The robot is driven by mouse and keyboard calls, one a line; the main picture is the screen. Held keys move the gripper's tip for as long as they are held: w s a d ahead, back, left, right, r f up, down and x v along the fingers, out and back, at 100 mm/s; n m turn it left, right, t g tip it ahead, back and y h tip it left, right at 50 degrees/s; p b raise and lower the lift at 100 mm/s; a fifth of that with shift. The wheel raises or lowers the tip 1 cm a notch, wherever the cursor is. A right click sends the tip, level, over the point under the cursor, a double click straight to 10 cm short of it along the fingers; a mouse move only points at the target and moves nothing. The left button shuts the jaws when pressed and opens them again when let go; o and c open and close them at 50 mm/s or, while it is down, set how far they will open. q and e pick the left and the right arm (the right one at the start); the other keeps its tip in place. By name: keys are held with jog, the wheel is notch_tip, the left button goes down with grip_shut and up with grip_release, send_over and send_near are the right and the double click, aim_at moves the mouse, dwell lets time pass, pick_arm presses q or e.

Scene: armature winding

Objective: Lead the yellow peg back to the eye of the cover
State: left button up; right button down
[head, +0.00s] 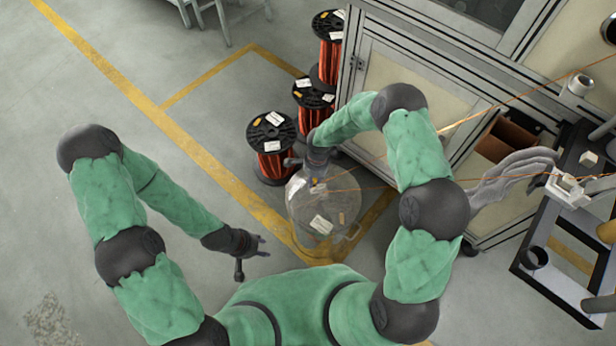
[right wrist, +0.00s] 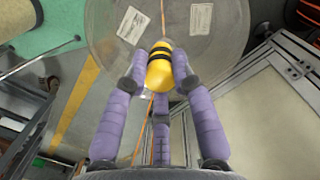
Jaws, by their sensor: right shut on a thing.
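The yellow peg (right wrist: 160,68) has black bands and sits between the purple fingers of my right gripper (right wrist: 161,72), which is shut on it. In the head view the peg is a small yellow spot (head: 314,181) at my right gripper (head: 316,172), over the clear cover (head: 325,212) with white labels. The cover also fills the upper middle of the right wrist view (right wrist: 110,40). I cannot make out its eye. A thin copper wire (right wrist: 163,15) shows beyond the peg and again below it. My left gripper (head: 252,258) is open and empty, left of the cover.
Black spools of copper wire (head: 272,146) stand behind the cover. A cabinet (head: 385,75) stands close to its right. A copper wire (head: 375,188) runs right, past my right arm, toward a black frame (head: 530,235). The floor at left is clear.

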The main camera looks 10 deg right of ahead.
jog(key=shift+s+d+f, duration=0.15)
jog(key=shift+d+f, duration=0.75)
jog(key=shift+d, duration=0.15)
jog(key=shift+s+d+f, duration=0.15)
jog(key=shift+d+f, duration=0.75)
jog(key=shift+d, duration=0.15)
jog(key=shift+r, duration=0.1)
